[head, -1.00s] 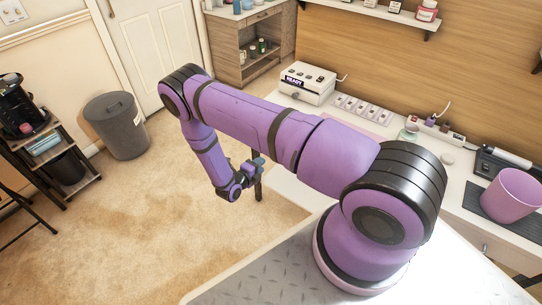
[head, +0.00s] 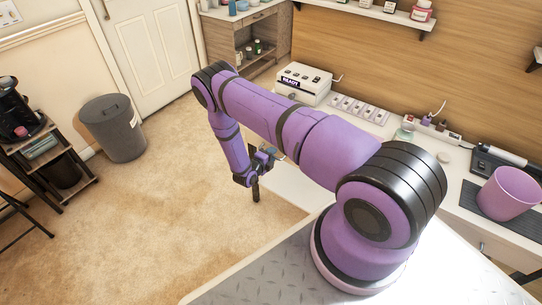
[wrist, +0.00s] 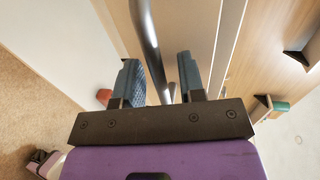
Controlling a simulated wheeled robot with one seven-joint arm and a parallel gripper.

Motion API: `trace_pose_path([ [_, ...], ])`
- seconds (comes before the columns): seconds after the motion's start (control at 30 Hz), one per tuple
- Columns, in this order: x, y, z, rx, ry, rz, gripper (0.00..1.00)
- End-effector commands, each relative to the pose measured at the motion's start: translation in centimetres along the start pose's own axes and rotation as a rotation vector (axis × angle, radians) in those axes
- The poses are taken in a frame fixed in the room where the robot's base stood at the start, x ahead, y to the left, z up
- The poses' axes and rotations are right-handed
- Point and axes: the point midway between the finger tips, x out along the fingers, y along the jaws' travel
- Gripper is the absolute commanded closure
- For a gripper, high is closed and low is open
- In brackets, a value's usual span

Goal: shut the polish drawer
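My gripper (head: 266,158) hangs at the end of my purple arm, at the left edge of the white desk. In the wrist view, its two blue-grey fingers (wrist: 160,80) are apart. A long metal bar handle (wrist: 150,45) runs between them, closer to the left finger, and a gap shows on the right. The handle is in front of a pale panel (wrist: 188,25), which looks like a drawer front. In the head view my arm hides most of this front, so I cannot tell how far the drawer stands out.
The white desk carries a labelled device (head: 304,83), a tray of small samples (head: 360,109) and a pink cup (head: 509,193). A wooden cabinet (head: 246,40) stands at the back. A grey bin (head: 113,128) is at the left. The carpet between is clear.

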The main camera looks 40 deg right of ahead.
Motion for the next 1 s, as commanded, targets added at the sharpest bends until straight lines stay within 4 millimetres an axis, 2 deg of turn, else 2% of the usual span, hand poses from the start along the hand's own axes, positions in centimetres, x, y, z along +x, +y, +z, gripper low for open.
trace_pose_path([
  [0.1,0.0,0.0,0.0,0.0,0.0,0.0,0.63],
  [0.27,0.0,0.0,0.0,0.0,0.0,0.0,1.0],
  [0.47,0.1,0.0,0.0,0.0,0.0,0.0,1.0],
  [0.73,3.9,-0.8,-0.1,0.0,0.001,-0.002,1.0],
  [1.0,4.6,-1.0,0.0,0.001,0.001,-0.001,1.0],
])
